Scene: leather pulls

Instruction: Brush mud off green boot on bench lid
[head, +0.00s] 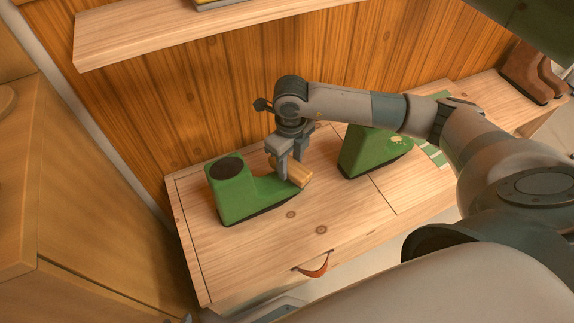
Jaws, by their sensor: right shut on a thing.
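A green boot (238,196) with a dark sole and dark opening stands upright on the left part of the wooden bench lid (285,232), toe to the right. My right gripper (291,176) is shut on a wooden brush (298,172), held at the boot's toe; I cannot tell if the brush touches it. A second green boot (362,153), with pale brownish spots that look like mud, stands farther right on the bench, partly behind my right arm. My left gripper is not in view.
A leather pull (314,268) hangs on the bench front. A shelf (150,32) juts from the plank wall above. A wooden cabinet (85,200) stands at left. Brown boots (532,73) stand at far right. The lid's front left is clear.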

